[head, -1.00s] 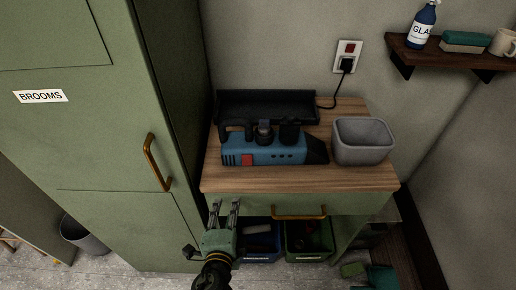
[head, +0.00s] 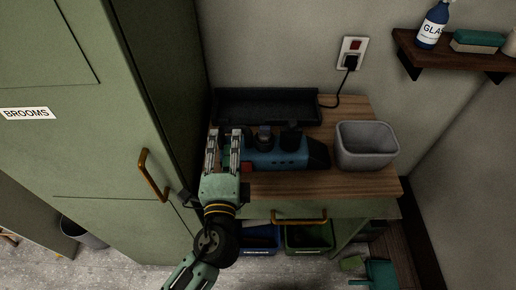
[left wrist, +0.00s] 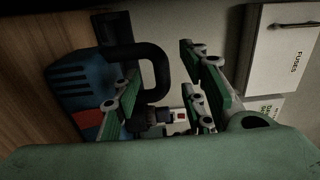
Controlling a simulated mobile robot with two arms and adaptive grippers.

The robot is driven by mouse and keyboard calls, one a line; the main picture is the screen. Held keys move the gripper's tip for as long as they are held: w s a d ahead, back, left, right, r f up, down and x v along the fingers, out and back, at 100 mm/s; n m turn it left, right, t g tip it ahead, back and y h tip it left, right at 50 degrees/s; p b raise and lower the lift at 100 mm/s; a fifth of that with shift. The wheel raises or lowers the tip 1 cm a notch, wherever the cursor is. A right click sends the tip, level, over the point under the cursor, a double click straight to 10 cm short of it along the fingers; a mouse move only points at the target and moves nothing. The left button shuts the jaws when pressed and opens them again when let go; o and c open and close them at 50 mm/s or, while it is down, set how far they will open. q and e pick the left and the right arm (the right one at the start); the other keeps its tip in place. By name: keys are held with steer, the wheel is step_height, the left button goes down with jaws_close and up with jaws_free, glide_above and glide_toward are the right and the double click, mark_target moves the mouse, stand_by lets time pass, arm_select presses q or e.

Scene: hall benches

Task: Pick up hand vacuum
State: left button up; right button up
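The hand vacuum (head: 290,158) is blue with black parts and a red patch, and it lies on the wooden cabinet top. My left gripper (head: 224,134) is open over the vacuum's left end and hides its handle there in the head view. In the left wrist view, the black loop handle (left wrist: 162,70) shows beyond and partly between the spread fingers (left wrist: 158,75), with the blue body (left wrist: 72,85) at left. I cannot tell whether any finger touches it. My right gripper is not in view.
A black tray (head: 265,106) lies behind the vacuum and a grey bin (head: 366,147) stands to its right. The green broom cupboard (head: 100,130) rises close on the left. A wall socket (head: 351,54) and a shelf (head: 445,62) are behind. Crates sit below the drawer handle (head: 299,216).

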mark_target(228, 131)
arm_select(q)
steer(key=w, duration=0.1)
steer(key=w+p, duration=0.1)
steer(key=w, duration=0.1)
steer(key=shift+r, duration=0.35)
steer(key=shift+w+f+p, duration=0.3)
steer(key=shift+w, duration=0.5)
steer(key=shift+c, duration=1.2)
jaws_close()
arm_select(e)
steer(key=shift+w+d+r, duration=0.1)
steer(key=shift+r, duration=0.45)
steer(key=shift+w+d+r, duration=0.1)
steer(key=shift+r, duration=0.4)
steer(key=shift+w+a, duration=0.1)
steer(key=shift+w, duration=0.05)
arm_select(q)
steer(key=shift+r, duration=0.2)
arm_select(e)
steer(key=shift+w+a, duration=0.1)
